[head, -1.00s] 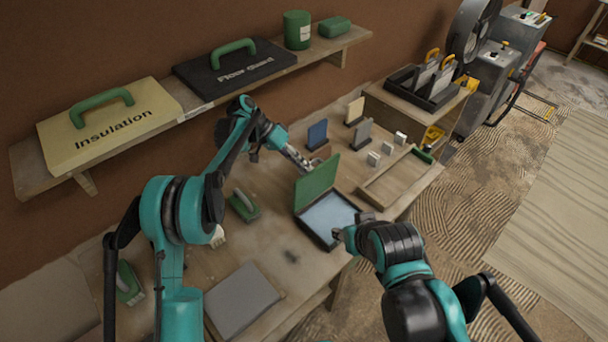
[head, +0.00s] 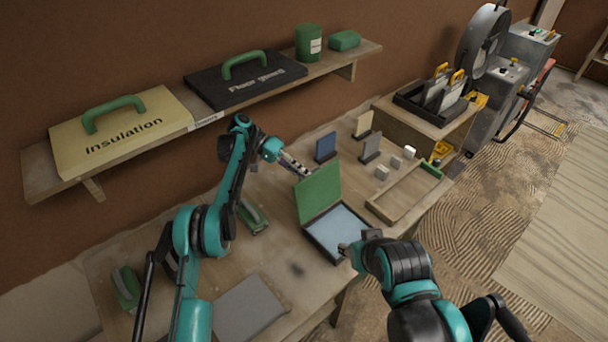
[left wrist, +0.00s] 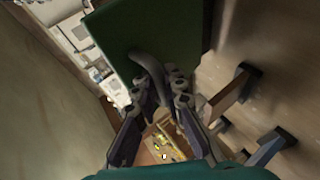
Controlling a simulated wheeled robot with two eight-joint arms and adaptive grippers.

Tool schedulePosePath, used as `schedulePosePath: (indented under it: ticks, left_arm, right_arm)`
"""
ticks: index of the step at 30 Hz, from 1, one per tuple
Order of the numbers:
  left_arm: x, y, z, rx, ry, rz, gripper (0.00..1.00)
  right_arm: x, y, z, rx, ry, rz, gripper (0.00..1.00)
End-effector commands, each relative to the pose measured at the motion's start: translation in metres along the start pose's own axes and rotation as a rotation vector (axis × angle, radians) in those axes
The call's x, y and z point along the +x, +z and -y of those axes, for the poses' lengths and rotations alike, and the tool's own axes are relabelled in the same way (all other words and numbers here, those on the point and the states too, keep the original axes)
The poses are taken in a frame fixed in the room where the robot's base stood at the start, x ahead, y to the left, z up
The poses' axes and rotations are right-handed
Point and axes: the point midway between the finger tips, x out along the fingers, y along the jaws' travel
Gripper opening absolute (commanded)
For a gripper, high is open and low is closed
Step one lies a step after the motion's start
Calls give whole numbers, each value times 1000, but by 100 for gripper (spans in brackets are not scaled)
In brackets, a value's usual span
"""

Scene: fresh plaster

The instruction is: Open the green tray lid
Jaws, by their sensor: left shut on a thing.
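The green tray lid (head: 320,192) stands raised and leaning slightly back at the rear edge of the dark-rimmed tray (head: 326,257), whose pale blue inside shows. My left gripper (head: 303,171) is behind the top of the lid. In the left wrist view, the lid (left wrist: 150,30) fills the upper middle, and my left gripper (left wrist: 163,92) is shut on its grey curved handle (left wrist: 149,66). My right gripper (head: 349,249) is at the tray's front right edge; its jaws are too small and partly hidden to read, and I cannot tell whether it touches the tray.
Blue (head: 326,148), grey and cream upright plates stand behind the tray. Small white blocks and a shallow wooden tray (head: 405,192) are to its right. A green-handled tool (head: 252,218) and a grey slab (head: 247,308) lie left. A wall shelf (head: 215,122) overhangs the bench's back.

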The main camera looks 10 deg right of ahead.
Motion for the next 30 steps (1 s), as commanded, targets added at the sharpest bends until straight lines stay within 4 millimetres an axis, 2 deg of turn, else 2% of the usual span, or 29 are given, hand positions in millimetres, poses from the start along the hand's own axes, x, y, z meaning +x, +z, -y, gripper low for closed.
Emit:
schedulePosePath:
  ticks: [1, 4, 5, 7, 25, 30]
  left_arm:
    - [0, 0, 9, -8, -17, -9, 0]
    - [0, 0, 9, -8, -17, -9, 0]
    - [0, 0, 9, -8, -17, -9, 13]
    - [-1, 0, 9, -8, -17, -11, 32]
    - [-1, 0, 3, -2, -16, -6, 32]
    - [2, 1, -6, 17, -58, -4, 32]
  right_arm:
    - [1, 0, 0, 0, 0, 0, 40]
    - [1, 1, 0, 0, 0, 0, 40]
    - [1, 1, 0, 0, 0, 0, 40]
    - [1, 1, 0, 0, 0, 0, 40]
    - [0, 0, 0, 0, 0, 0, 40]
    - [-2, -2, 0, 0, 0, 0, 40]
